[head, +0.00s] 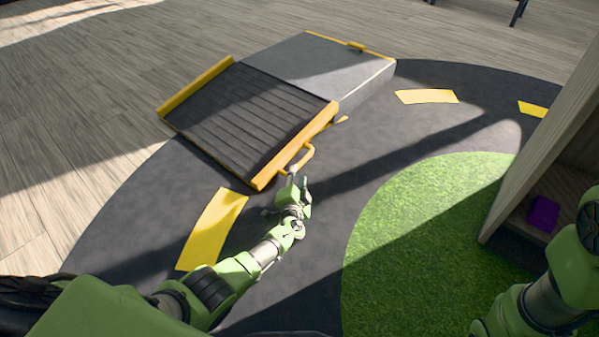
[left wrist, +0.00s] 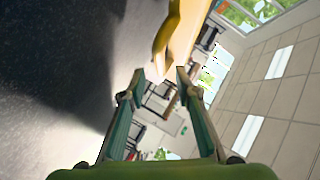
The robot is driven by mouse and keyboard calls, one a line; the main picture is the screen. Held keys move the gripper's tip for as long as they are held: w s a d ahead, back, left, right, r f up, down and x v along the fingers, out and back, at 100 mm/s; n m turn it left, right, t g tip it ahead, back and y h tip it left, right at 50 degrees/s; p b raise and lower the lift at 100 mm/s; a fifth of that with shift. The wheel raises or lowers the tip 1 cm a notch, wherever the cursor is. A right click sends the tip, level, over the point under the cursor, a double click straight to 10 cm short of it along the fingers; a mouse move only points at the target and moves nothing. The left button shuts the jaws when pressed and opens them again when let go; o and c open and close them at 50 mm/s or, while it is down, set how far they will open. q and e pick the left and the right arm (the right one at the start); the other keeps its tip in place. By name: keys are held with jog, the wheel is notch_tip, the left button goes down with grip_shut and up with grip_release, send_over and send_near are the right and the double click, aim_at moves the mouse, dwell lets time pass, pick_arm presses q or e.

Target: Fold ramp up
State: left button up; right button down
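The ramp (head: 250,112) is a dark ribbed panel with yellow side rails, lying lowered and sloping from a grey platform (head: 318,62) to the dark floor track. A yellow handle (head: 306,158) sticks out from its near right rail. The handle also shows in the left wrist view (left wrist: 163,45). My left gripper (head: 296,181) is just below the handle's near end. In the left wrist view its fingers (left wrist: 160,73) are apart, with the handle's end at or just beyond the fingertips; contact cannot be told. My right arm shows at the lower right, but its gripper is out of view.
A wooden shelf unit (head: 550,140) with a purple object (head: 543,213) stands at the right. Green turf (head: 430,215) lies right of the left gripper. The dark track (head: 350,180) around the ramp is clear, with flat yellow markings (head: 212,228).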

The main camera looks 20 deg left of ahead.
aim_at(299, 167)
pick_arm(q)
jog(key=b+x, duration=0.1)
jog(key=x, duration=0.1)
jog(key=b+x, duration=0.3)
jog(key=shift+w+a+f, duration=0.15)
jog(key=shift+w+f, duration=0.1)
jog(key=shift+f, duration=0.15)
jog(key=shift+b+x, duration=0.7)
jog(key=shift+x, duration=0.1)
jog(key=shift+w+r, duration=0.1)
jog(key=shift+r, duration=0.15)
grip_shut()
